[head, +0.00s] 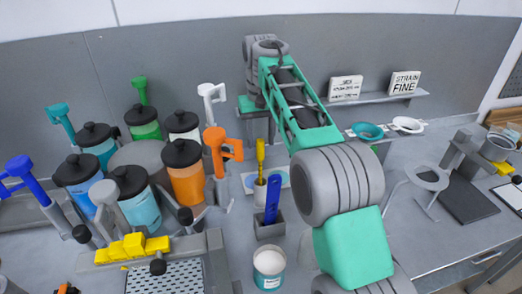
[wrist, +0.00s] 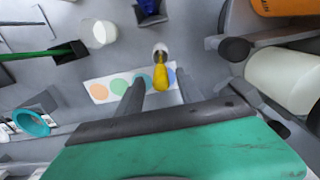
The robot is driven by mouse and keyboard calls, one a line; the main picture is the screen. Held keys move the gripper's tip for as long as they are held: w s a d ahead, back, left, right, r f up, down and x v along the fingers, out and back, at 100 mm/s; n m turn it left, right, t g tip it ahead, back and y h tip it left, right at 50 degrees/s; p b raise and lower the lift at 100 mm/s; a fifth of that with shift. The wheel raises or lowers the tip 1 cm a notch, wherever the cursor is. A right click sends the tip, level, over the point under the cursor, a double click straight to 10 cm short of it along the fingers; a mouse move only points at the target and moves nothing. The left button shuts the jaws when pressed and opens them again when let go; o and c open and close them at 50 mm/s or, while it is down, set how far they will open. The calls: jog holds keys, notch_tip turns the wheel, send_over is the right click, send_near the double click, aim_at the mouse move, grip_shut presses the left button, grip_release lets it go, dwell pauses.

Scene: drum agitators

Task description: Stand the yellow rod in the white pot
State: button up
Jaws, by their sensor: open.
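The yellow rod (head: 260,152) stands upright with its lower end in a narrow white cylindrical pot (head: 261,194). In the wrist view the yellow rod (wrist: 160,76) points up toward the camera, and the rim of that white pot (wrist: 159,48) shows behind it. My gripper (wrist: 157,92) is open, its two fingers on either side of the rod's top with gaps between. A wider white round vessel (wrist: 104,33) stands apart to the left in the wrist view. In the head view my arm hides the fingertips.
A blue rod (head: 272,197) stands in a grey square holder (head: 269,229) close in front of the yellow one. A labelled can (head: 269,268) is nearer. A green rod (wrist: 28,55) leans from a black box. Lidded jars, including an orange one (head: 187,183), crowd the left.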

notch_tip(320, 180, up, 6)
jog(key=shift+r+p, duration=0.15)
jog(key=shift+p, duration=0.35)
jog(key=shift+s+d+r, duration=0.15)
jog(key=shift+d+r, duration=0.05)
jog(key=shift+r, duration=0.15)
jog(key=s+d+m+t, duration=0.1)
jog(key=s+d+t, duration=0.1)
jog(key=s+d, duration=0.65)
jog(key=s+d+f+m+t, duration=0.1)
jog(key=s+d+f+t, duration=0.1)
jog(key=s+f, duration=1.2)
jog(key=s+d, duration=0.1)
jog(key=s, duration=0.1)
jog(key=shift+s+d+t+b, duration=0.3)
jog(key=shift+s+b, duration=0.1)
jog(key=shift+r, duration=0.1)
